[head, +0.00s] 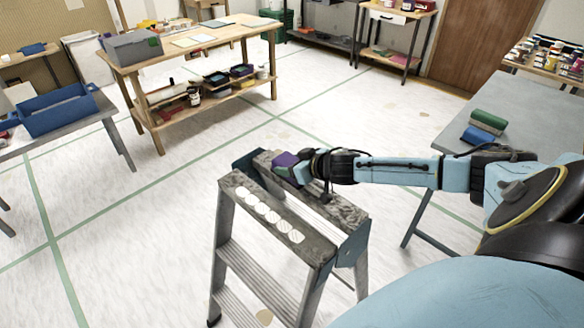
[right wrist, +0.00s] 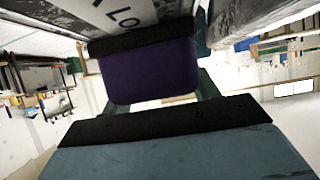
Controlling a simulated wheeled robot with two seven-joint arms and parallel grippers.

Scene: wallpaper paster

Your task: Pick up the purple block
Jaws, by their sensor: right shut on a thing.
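The purple block (head: 285,159) shows at the top of the stepladder (head: 240,190) in the head view. My right gripper (head: 296,168) is shut on it. In the right wrist view the purple block (right wrist: 150,75) sits between the two dark finger pads of the right gripper (right wrist: 152,82). I cannot tell whether the block still touches the ladder top. My left gripper is in neither view.
A grey table (head: 445,125) at the right bears green (head: 488,122) and blue (head: 478,136) items. A blue tray (head: 58,115) lies on the left table. A wooden workbench (head: 190,55) with a grey box (head: 132,48) stands behind. Floor between is clear.

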